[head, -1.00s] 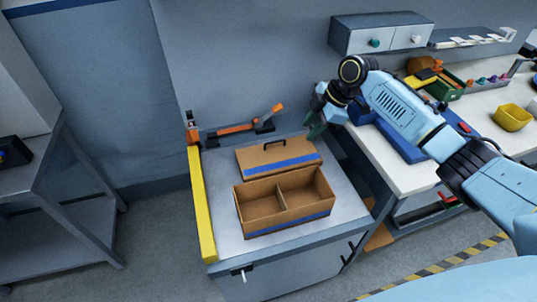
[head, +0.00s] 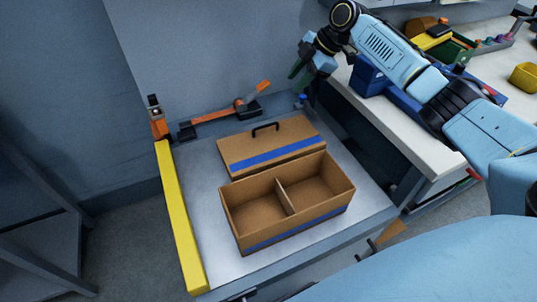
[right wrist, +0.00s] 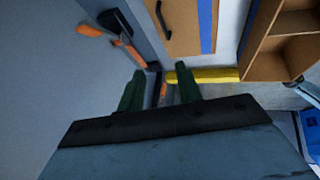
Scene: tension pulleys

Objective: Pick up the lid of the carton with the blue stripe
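The brown lid (head: 240,147) with a blue stripe and a black handle (head: 265,130) lies behind the open carton (head: 237,229) on a grey-topped table. The carton has a blue stripe low on its front and a divider inside. My right gripper (head: 303,80) is above and to the right of the lid in the head view, apart from it. In the right wrist view its green fingers (right wrist: 160,88) are spread with nothing between them. The lid (right wrist: 182,35) and carton (right wrist: 264,62) show there at upper right. My left gripper is not in view.
A yellow bar (head: 182,220) runs along the table's left edge. An orange and black tool (head: 218,114) lies behind the lid. The workbench (head: 400,135) at right carries a blue bin (head: 368,78) and a yellow bowl (head: 525,76). Table surface left of the carton is clear.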

